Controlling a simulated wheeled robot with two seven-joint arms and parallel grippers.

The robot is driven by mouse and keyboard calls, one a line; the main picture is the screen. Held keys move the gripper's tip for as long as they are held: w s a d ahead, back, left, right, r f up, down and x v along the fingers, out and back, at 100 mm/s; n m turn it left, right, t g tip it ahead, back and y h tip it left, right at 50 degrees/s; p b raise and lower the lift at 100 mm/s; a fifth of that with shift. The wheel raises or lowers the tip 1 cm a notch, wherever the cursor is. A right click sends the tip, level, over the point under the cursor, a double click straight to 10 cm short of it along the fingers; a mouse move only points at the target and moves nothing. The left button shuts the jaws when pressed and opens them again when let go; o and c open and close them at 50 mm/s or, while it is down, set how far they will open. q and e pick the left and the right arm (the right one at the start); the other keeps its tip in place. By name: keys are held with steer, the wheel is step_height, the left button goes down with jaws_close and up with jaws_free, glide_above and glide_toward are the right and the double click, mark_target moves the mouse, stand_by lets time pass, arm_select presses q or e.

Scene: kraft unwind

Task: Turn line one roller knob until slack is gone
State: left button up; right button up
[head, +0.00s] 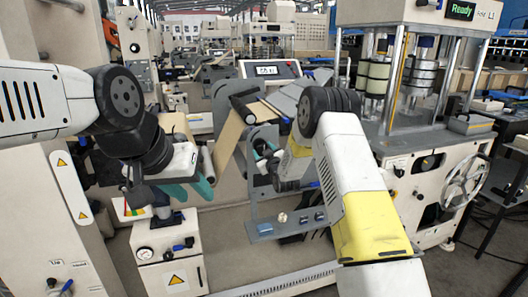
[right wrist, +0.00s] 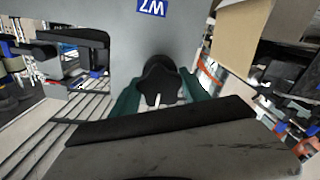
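In the head view this gripper (head: 264,152) is at the grey roller stand (head: 262,185), partly hidden by my right arm. Brown kraft web (head: 232,130) runs over the stand's rollers. My left gripper (head: 187,190) hangs empty at the left with teal fingers apart.
A small shelf (head: 275,226) with small parts juts out below the stand. A beige box with a gauge (head: 165,252) stands below my left gripper. A press with a handwheel (head: 465,180) stands at the right, and a display panel (head: 268,70) behind.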

steer(key=m, duration=0.4)
steer(key=shift+c, duration=0.4)
steer(key=m, duration=0.5)
steer(key=shift+m, duration=0.3)
steer(key=o, duration=1.4)
steer(key=shift+c, duration=0.2)
steer(key=v, duration=0.7)
